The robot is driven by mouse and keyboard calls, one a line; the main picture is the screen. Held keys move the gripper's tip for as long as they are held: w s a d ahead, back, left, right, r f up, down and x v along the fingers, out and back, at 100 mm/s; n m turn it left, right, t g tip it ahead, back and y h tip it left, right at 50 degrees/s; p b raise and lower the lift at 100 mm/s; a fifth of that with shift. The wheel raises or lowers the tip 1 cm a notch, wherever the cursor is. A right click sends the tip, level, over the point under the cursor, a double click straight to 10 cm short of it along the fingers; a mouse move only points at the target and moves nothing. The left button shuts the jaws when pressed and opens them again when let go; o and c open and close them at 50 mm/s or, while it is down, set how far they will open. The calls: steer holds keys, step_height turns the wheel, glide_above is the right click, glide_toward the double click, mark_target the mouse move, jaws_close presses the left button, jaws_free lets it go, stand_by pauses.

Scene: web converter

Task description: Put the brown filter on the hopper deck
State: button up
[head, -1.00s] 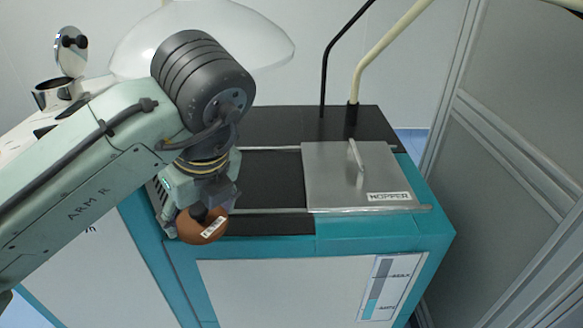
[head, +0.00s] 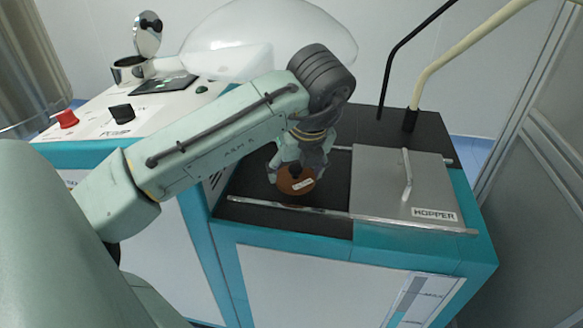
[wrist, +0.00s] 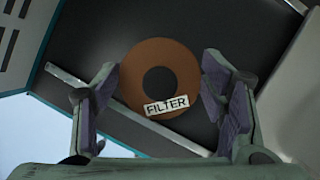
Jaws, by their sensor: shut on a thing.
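The brown filter (head: 298,186) is a flat ring with a dark centre and a white label; in the wrist view the filter (wrist: 180,70) shows its label reading FILTER. My gripper (head: 296,174) is shut on it, with one finger at each side of the ring in the wrist view. The hopper deck (head: 334,185) is the black top surface left of the metal lid; it also fills much of the wrist view (wrist: 105,40). The filter is over this black surface. I cannot tell whether it touches it.
A metal hopper lid (head: 385,188) with a raised handle lies right of the filter. A metal rail (head: 310,211) runs along the deck's front edge. A control panel (head: 120,108) with a red knob stands at the left. Two bent pipes rise behind the lid.

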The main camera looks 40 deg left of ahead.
mark_target(292, 170)
steer(key=shift+w+a+f, duration=0.3)
steer(key=shift+a+f, duration=0.2)
steer(key=shift+a, duration=0.05)
steer(key=shift+w+a+f, duration=0.25)
steer(key=shift+a+f, duration=0.25)
steer(key=shift+a, duration=0.05)
steer(key=shift+f, duration=0.2)
steer(key=o, duration=1.2)
steer(key=shift+o, duration=0.2)
